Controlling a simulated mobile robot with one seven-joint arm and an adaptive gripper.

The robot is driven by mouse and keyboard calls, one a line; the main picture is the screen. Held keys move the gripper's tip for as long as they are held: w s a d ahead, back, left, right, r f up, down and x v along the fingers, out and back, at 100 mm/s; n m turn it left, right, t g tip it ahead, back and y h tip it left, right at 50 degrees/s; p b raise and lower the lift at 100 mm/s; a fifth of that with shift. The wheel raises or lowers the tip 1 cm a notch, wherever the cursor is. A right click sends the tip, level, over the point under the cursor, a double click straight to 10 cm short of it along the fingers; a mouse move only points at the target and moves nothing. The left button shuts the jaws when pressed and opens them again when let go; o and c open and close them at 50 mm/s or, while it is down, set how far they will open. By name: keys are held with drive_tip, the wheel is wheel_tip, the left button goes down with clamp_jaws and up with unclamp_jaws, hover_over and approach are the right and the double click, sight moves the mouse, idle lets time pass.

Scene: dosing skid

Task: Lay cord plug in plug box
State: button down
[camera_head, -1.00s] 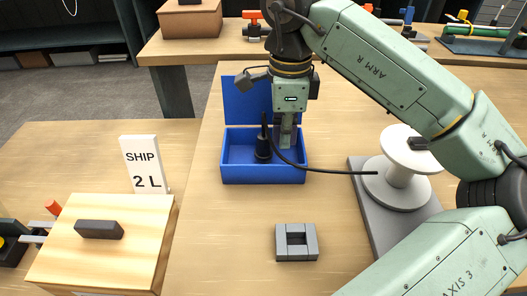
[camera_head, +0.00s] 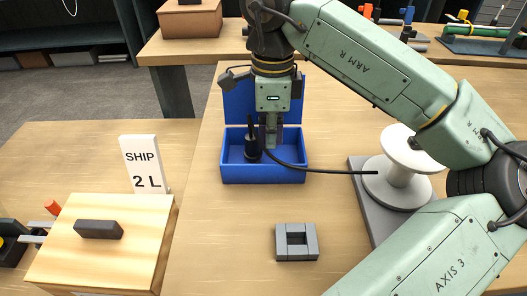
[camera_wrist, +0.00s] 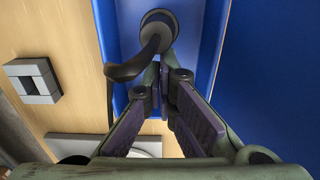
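The cord plug (camera_head: 251,148) is dark, with a wide round body and a thin stem. It stands about upright inside the blue plug box (camera_head: 235,175), left of middle. In the wrist view the plug (camera_wrist: 158,27) shows at the top, just beyond my fingertips, its stem bending down to the left. My gripper (camera_head: 271,143) points down into the box, just right of the plug. In the wrist view my gripper's fingertips (camera_wrist: 162,82) are together, close beside the stem, with no plug body between them. Whether they touch the plug is hidden.
The black cord (camera_head: 325,170) runs over the box's right wall to a white spool (camera_head: 398,185) on a grey plate. A grey square frame (camera_head: 296,242) lies in front. A wooden box (camera_head: 110,255) and a SHIP 2 L sign (camera_head: 144,165) stand left.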

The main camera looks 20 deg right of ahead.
sight(245, 151)
drive_tip(key=shift+w+a, duration=0.25)
drive_tip(key=shift+a, duration=0.55)
drive_tip(key=shift+w+a, duration=0.2)
drive_tip(key=shift+a, duration=0.55)
drive_tip(key=shift+w+a, duration=0.25)
drive_tip(key=shift+a, duration=0.55)
wheel_tip(245, 151, up, 8)
drive_tip(key=p, duration=0.5)
drive_tip(key=shift+s, duration=0.1)
